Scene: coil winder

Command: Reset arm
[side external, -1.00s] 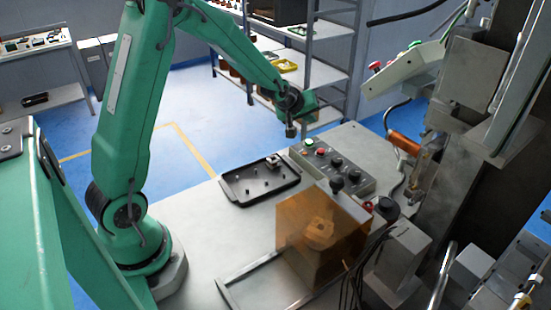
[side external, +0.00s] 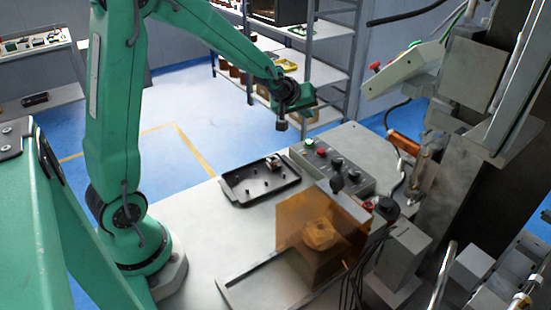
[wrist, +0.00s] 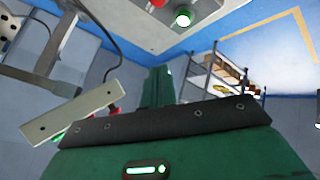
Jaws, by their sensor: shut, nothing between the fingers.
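My green arm holds my gripper (side external: 281,124) in the air above the far edge of the work table, behind the black tray. It is small in the side view, looks shut and holds nothing. It is apart from the tray, the control box and every other thing. In the wrist view, a green and dark housing fills the lower part, and the fingertips cannot be made out.
The table bears a black tray (side external: 240,197) with small pegs and a small block, a grey button box (side external: 345,173), and an orange see-through guard (side external: 294,228). Grey machinery (side external: 473,73) stands at right. A shelf rack (side external: 325,73) stands behind, with open blue floor before it.

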